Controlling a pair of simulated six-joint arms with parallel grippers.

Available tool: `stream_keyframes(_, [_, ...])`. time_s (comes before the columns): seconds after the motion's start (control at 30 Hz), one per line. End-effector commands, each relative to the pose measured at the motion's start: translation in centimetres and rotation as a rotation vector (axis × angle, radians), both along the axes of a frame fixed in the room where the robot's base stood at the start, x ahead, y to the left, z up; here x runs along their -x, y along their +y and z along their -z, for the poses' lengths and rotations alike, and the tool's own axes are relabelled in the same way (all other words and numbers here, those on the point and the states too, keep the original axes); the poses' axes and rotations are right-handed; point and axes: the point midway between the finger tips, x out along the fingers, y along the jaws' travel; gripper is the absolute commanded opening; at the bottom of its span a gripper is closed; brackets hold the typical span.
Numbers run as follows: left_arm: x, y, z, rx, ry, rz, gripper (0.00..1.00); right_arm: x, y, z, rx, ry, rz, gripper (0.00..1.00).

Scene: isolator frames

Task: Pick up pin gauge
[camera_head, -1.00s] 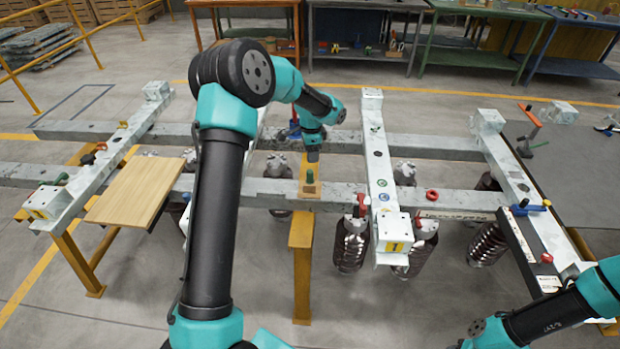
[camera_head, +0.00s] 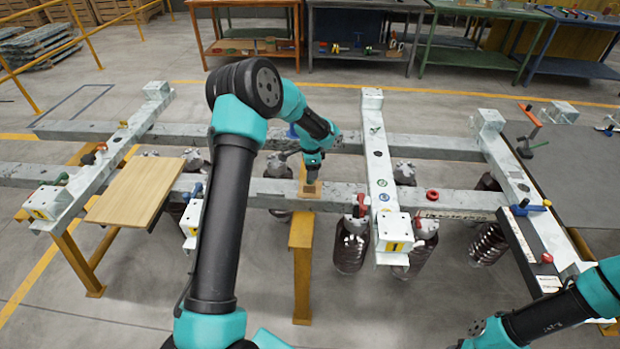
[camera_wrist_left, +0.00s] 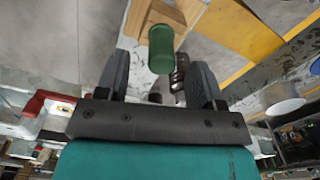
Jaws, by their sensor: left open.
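The pin gauge appears to be the green cylinder (camera_wrist_left: 161,48) at a light wooden block (camera_wrist_left: 150,14) in the left wrist view. In the head view the wooden block (camera_head: 310,190) sits on the yellow post by the front beam; the gauge there is hidden by my gripper. My left gripper (camera_head: 312,176) is just above the block, pointing down. In the left wrist view its fingers (camera_wrist_left: 160,66) are open, with the green cylinder between their tips and a gap on each side. My right arm shows at lower right; its gripper is out of view.
Grey steel beams (camera_head: 430,203) run across the frame, with dark insulators (camera_head: 351,244) hanging below. A wooden board (camera_head: 137,190) lies at left.

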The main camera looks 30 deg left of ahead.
Motion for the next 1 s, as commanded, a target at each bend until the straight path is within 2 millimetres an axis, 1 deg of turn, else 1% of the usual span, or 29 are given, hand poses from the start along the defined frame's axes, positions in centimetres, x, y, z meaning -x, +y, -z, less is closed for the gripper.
stream_keyframes(0.03, [0.1, 0.1, 0.8, 0.001, 0.003, -0.001, 0.61, 0.0, 0.0, 0.0, 0.000, 0.000, 0.000, 0.43])
stream_keyframes(0.2, [0.1, 0.3, 3.1, 0.000, 0.003, -0.001, 0.61, 0.0, 0.0, 0.0, 0.000, 0.000, 0.000, 0.43])
stream_keyframes(0.33, [0.1, 0.3, 4.1, 0.001, 0.001, -0.001, 0.61, 0.0, 0.0, 0.0, 0.000, 0.000, 0.000, 0.43])
stream_keyframes(0.83, [0.1, 0.3, 4.2, 0.000, 0.000, 0.000, 0.61, 0.0, 0.0, 0.0, 0.000, 0.000, 0.000, 0.43])
stream_keyframes(1.0, [0.1, 0.3, 4.2, 0.000, 0.000, 0.000, 0.45, 0.0, 0.0, 0.0, 0.000, 0.000, 0.000, 0.43])
